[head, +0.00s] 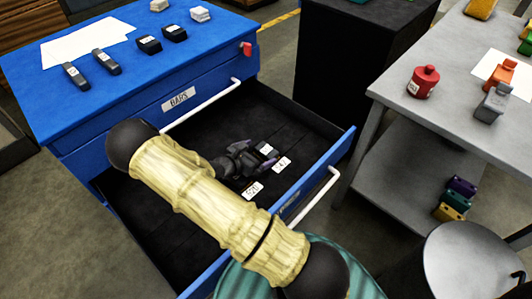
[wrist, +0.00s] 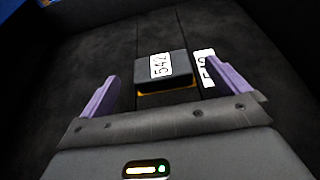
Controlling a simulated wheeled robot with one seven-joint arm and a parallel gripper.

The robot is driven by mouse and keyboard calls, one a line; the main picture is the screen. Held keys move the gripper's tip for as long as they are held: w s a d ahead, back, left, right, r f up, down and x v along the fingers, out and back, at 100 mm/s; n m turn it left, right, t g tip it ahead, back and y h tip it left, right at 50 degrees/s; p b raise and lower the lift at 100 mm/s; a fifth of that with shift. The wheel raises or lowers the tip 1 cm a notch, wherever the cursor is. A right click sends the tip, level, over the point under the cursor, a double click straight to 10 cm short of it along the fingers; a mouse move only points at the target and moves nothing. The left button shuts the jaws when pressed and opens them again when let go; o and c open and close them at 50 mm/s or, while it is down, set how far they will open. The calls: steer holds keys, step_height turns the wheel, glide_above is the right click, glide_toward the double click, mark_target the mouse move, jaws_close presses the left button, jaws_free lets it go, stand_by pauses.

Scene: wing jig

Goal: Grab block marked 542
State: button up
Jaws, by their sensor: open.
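The block marked 542 (wrist: 176,70) is dark with a white label on top and a yellow-orange edge at its base. It lies on the drawer floor, and in the head view it appears as a dark block (head: 268,149) just beyond my gripper. My gripper (wrist: 161,70) is open, with its two purple fingers spread to the left and right of the block in the picture. The fingers appear apart from the block. In the head view my gripper (head: 240,157) is low inside the open drawer.
The open dark drawer (head: 215,125) of the blue cabinet has walls around my gripper. Another white label (wrist: 204,66) sits close beside the right finger, partly hidden. A label reading about 521 (head: 252,191) lies nearer. A grey table (head: 400,88) stands at right.

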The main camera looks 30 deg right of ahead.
mark_target(268, 148)
steer(key=b+x, duration=0.1)
steer(key=x, duration=0.4)
steer(key=shift+d+f, duration=0.15)
steer(key=shift+d, duration=0.1)
steer(key=c, duration=1.4)
step_height(268, 148, up, 10)
steer(key=p, duration=0.2)
steer(key=shift+p, duration=0.3)
steer(key=shift+w, duration=0.1)
